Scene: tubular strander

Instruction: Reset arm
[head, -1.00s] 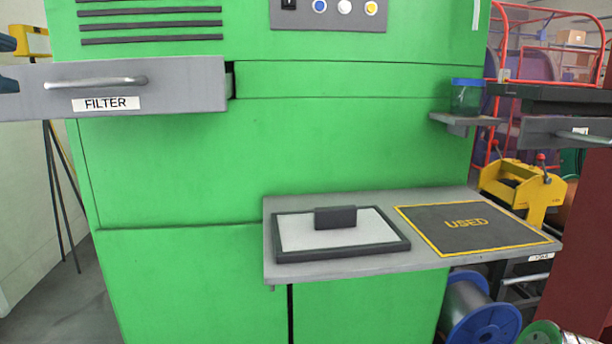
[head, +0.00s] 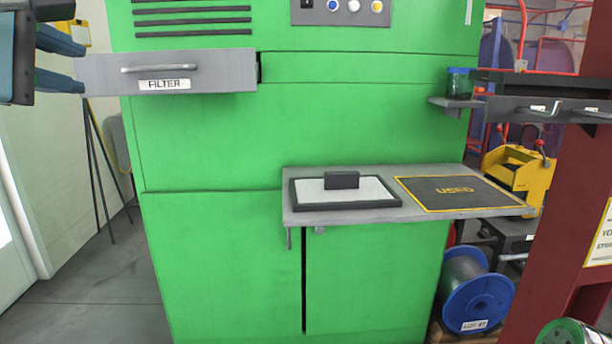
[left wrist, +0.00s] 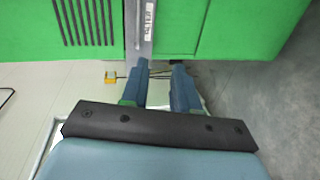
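My left gripper (head: 84,66) comes in from the left edge in the head view, fingers apart and nothing between them. It is beside the left end of the grey FILTER drawer (head: 215,72), which stands pulled out of the green machine (head: 360,130). In the left wrist view my left gripper (left wrist: 160,66) also shows two blue fingers with a gap, and the drawer (left wrist: 139,35) lies beyond the tips. I cannot tell how far the tips are from the drawer. My right gripper is in neither view.
A grey shelf (head: 300,219) on the machine front holds a framed filter panel (head: 345,205) and a USED mat (head: 455,192). A jar (head: 459,83) stands on a small bracket. A red post (head: 570,190) is at right. Floor (head: 90,300) at lower left is clear.

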